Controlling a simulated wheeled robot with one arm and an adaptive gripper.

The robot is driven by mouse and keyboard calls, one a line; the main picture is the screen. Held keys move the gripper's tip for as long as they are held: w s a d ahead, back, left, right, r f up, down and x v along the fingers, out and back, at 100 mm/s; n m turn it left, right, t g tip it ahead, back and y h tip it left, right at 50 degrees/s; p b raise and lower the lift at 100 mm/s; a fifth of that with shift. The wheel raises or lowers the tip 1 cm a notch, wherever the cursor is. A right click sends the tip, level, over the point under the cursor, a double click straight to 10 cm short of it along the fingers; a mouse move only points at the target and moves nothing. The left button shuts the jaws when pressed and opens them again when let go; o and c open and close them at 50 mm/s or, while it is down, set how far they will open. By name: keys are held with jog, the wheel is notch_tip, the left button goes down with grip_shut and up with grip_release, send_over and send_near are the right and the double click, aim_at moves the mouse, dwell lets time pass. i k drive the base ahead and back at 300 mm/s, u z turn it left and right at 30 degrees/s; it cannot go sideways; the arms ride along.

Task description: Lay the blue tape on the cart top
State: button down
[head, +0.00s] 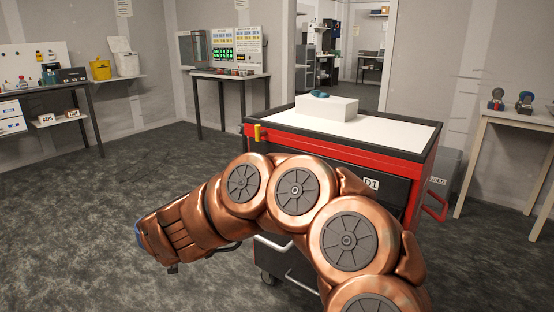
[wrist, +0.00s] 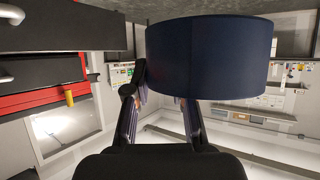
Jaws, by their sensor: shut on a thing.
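The blue tape (wrist: 210,58) is a dark blue roll that fills the upper middle of the wrist view. My gripper (wrist: 160,95) is shut on it. In the head view my gripper is mostly hidden behind my copper arm at the lower left, and only a sliver of blue (head: 138,233) shows at the arm's end. The cart (head: 352,150) is red and black, with a white top (head: 395,133). The tape is off to the left of the cart, apart from its top. The cart's red side also shows at the left of the wrist view (wrist: 40,103).
A white box (head: 327,108) with a teal object (head: 320,94) on it stands on the back left of the cart top. The top's right part is clear. A yellow piece (head: 257,132) sits at the cart's left corner. A side table (head: 518,118) stands right.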

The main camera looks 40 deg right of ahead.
aim_at(370, 135)
jog(key=u, duration=1.3)
jog(key=k, duration=1.4)
jog(key=z, duration=1.35)
